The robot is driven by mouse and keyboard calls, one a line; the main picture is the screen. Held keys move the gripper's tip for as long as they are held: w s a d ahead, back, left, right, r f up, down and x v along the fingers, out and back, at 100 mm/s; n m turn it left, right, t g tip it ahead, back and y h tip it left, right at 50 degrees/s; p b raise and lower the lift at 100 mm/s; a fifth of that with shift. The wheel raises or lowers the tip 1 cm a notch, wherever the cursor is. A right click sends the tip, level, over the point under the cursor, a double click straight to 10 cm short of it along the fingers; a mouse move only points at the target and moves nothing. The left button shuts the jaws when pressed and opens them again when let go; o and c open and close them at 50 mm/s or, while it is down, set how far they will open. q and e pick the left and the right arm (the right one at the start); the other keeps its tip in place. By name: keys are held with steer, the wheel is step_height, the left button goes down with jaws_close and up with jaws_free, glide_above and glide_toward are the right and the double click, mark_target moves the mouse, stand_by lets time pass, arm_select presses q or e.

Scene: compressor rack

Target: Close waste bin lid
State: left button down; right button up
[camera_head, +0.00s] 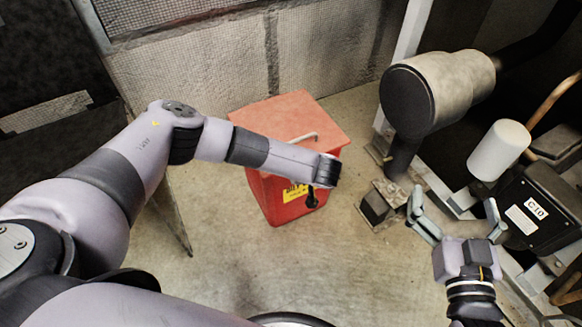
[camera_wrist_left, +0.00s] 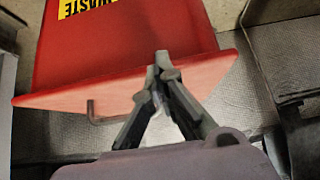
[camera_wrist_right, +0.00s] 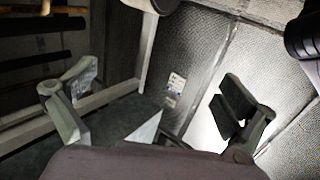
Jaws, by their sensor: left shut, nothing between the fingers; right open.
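The red waste bin (camera_head: 283,208) stands on the floor in the middle of the head view, with a yellow label on its front. Its paler red lid (camera_head: 275,112) lies over the top, with a light handle; I cannot tell if it is fully down. My left arm crosses in front of the lid and hides part of it. In the left wrist view, my left gripper (camera_wrist_left: 162,62) is shut and empty, its tips overlapping the lid (camera_wrist_left: 130,90) and bin (camera_wrist_left: 150,40); contact is unclear. My right gripper (camera_head: 453,205) is open and empty, right of the bin.
A large cylinder (camera_head: 450,85) on a dark post and a white canister (camera_head: 498,150) with a black box marked C10 (camera_head: 535,210) stand at right. A mesh-covered wall (camera_head: 320,50) is behind the bin. Concrete floor (camera_head: 225,255) in front is clear.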

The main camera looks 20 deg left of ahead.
arm_select(q)
steer(key=shift+s+f, duration=0.3)
steer(key=shift+f, duration=0.15)
arm_select(e)
steer(key=shift+s+a+r+t+y, duration=0.1)
steer(key=shift+r+t+y, duration=0.3)
steer(key=shift+r, duration=0.55)
arm_select(q)
step_height(320, 180, up, 5)
steer(key=p, duration=0.2)
steer(key=s+d+f+p, duration=0.1)
steer(key=s+d+f, duration=0.2)
steer(key=s+d, duration=0.2)
steer(key=shift+s+d+f, duration=0.3)
steer(key=shift+d, duration=0.85)
arm_select(e)
steer(key=s+d+f+g+h, duration=0.1)
steer(key=s+f+g, duration=0.2)
steer(key=f, duration=0.3)
steer(key=s+d+f+g+h, duration=0.2)
steer(key=s+f+g, duration=0.2)
steer(key=f, duration=0.3)
steer(key=shift+s+m+g, duration=0.25)
steer(key=shift+m+g, duration=0.05)
steer(key=shift+g, duration=0.3)
